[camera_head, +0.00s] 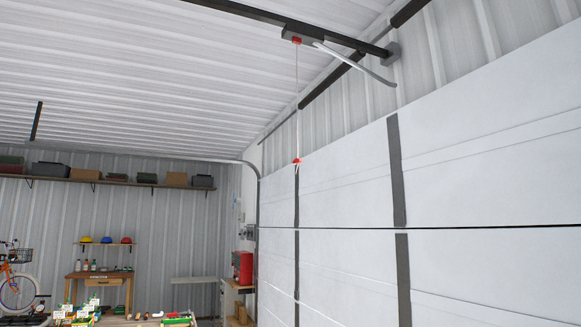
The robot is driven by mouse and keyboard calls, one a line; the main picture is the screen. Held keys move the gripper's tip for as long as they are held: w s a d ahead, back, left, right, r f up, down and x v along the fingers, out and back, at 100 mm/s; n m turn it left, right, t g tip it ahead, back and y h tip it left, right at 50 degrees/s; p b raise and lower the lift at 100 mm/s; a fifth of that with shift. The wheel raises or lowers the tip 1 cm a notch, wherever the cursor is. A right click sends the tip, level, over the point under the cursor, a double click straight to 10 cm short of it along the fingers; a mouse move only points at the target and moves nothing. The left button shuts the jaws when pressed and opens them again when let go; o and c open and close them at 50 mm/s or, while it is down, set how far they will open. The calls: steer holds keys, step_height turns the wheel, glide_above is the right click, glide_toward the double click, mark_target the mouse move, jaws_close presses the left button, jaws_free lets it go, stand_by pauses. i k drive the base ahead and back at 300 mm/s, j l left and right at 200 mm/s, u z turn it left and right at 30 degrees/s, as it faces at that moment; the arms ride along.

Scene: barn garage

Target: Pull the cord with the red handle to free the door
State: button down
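A thin pale cord (297,105) hangs from a dark opener carriage (297,31) on the ceiling rail. A small red piece (297,40) sits at its top. The red handle (296,161) hangs at its lower end, in front of the door's upper left part. The white panelled garage door (345,185) is down, with dark vertical strips on it. A grey curved arm (355,64) runs from the carriage towards the top of the door. My gripper is not in view.
A dark rail (265,17) runs along the ceiling. A high wall shelf (110,182) holds several boxes. At the lower left are a wooden workbench (100,275), a bicycle (17,290) and crates. A red cabinet (242,267) stands left of the door. The air around the handle looks clear.

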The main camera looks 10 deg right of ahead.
mark_target(297, 161)
steer(key=i+j+z, duration=0.1)
steer(key=j+z, duration=0.15)
steer(key=j, duration=0.4)
steer(key=j+z, duration=0.3)
steer(key=j, duration=0.35)
steer(key=i+j+z, duration=0.1)
steer(key=i+j, duration=0.05)
steer(key=i, duration=0.1)
